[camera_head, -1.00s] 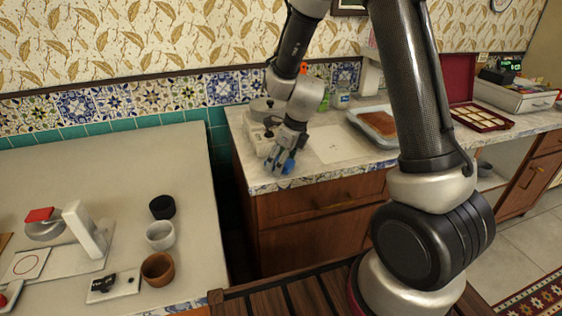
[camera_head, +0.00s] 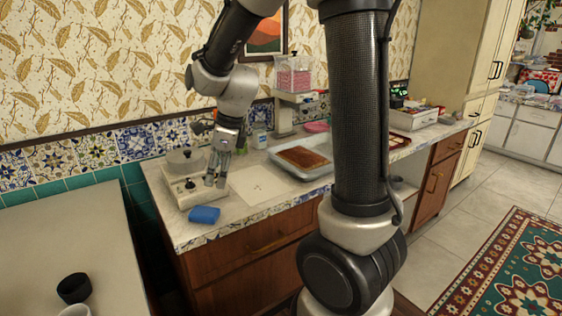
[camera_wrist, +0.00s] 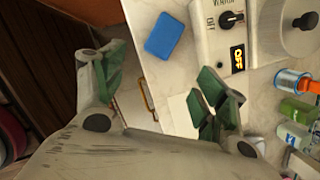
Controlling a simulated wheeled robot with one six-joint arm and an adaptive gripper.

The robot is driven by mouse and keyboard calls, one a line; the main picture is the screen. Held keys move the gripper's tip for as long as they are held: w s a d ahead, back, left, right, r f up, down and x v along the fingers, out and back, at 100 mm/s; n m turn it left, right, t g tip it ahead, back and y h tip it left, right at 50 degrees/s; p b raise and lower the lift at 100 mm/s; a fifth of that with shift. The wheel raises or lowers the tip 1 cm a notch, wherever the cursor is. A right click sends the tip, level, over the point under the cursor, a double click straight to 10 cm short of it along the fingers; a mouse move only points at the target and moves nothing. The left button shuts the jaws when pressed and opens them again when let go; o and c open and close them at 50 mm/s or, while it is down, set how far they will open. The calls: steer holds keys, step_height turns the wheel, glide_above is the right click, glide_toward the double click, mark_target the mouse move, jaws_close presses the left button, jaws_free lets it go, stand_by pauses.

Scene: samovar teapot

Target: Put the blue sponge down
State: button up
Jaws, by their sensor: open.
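The blue sponge (camera_head: 204,214) lies on the pale countertop (camera_head: 225,222) near its front edge, at the left end. It also shows in the wrist view (camera_wrist: 164,36), flat beside a white appliance. My gripper (camera_head: 214,183) is above the counter, behind and slightly right of the sponge, apart from it. In the wrist view my gripper (camera_wrist: 160,78) has its green-padded fingers spread wide, with nothing between them.
A white sheet (camera_head: 262,185) and a tray with a brown slab (camera_head: 303,160) lie to the right. Several bottles (camera_wrist: 296,110) stand near the wall. A lower pale table (camera_head: 65,245) is at the left.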

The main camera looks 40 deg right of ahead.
steer(key=s+d+r+n, duration=0.3)
steer(key=s+n, duration=0.4)
steer(key=n, duration=0.1)
steer(key=s+d+r+n+t+h, duration=0.1)
steer(key=s+d+r+n, duration=0.2)
steer(key=s+n, duration=0.4)
steer(key=s+d+r+n+h, duration=0.1)
steer(key=s+d+r+n, duration=0.3)
steer(key=s+n, duration=0.3)
steer(key=shift+s+d+n+t, duration=0.3)
steer(key=shift+s+n+t, duration=0.1)
steer(key=shift+n, duration=0.7)
steer(key=shift+o, duration=0.5)
